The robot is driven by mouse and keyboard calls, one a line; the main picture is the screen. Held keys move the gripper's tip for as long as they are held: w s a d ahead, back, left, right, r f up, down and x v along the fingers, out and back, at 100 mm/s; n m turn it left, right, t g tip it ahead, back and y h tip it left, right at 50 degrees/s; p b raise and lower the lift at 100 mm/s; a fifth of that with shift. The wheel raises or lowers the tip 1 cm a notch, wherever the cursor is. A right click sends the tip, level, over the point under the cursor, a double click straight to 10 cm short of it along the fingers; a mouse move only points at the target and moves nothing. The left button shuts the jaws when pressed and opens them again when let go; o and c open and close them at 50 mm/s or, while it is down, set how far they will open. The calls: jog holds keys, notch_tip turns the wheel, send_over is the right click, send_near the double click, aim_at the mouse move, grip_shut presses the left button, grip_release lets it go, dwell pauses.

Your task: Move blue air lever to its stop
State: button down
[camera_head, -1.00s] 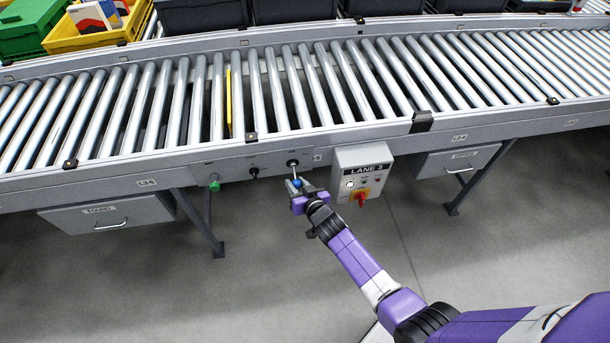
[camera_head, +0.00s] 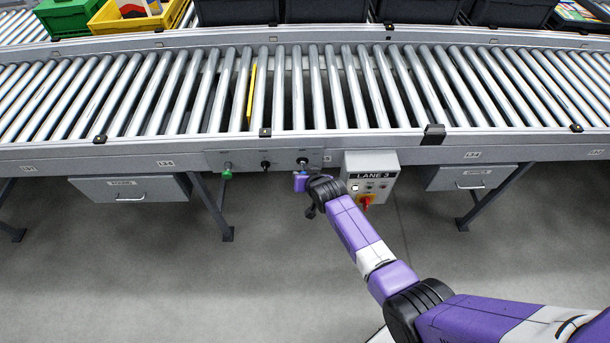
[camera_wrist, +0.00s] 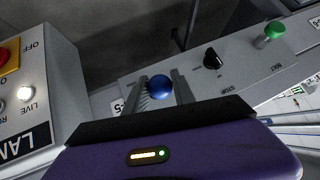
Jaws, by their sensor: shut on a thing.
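The blue lever knob (camera_wrist: 159,87) sits between the two grey fingers of my gripper (camera_wrist: 161,80) in the wrist view. The fingers are shut on it from both sides.
A black knob (camera_head: 265,165) and a green knob (camera_head: 227,172) are to the left on the same panel. The LANE 3 control box (camera_head: 370,178), with a red switch (camera_head: 365,202), stands close to the right of my gripper. Open floor lies below.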

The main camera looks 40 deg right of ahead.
jog(key=shift+w+d+r+g+p, duration=0.15)
jog(key=shift+d+r+g+p, duration=0.1)
jog(key=shift+r+g+p, duration=0.25)
jog(key=shift+f+y, duration=0.1)
jog(key=shift+y, duration=0.2)
jog(key=c, duration=1.1)
grip_release()
jog(key=shift+a, duration=0.15)
jog(key=shift+o, duration=0.2)
jog(key=v, duration=0.8)
jog(key=shift+p, duration=0.35)
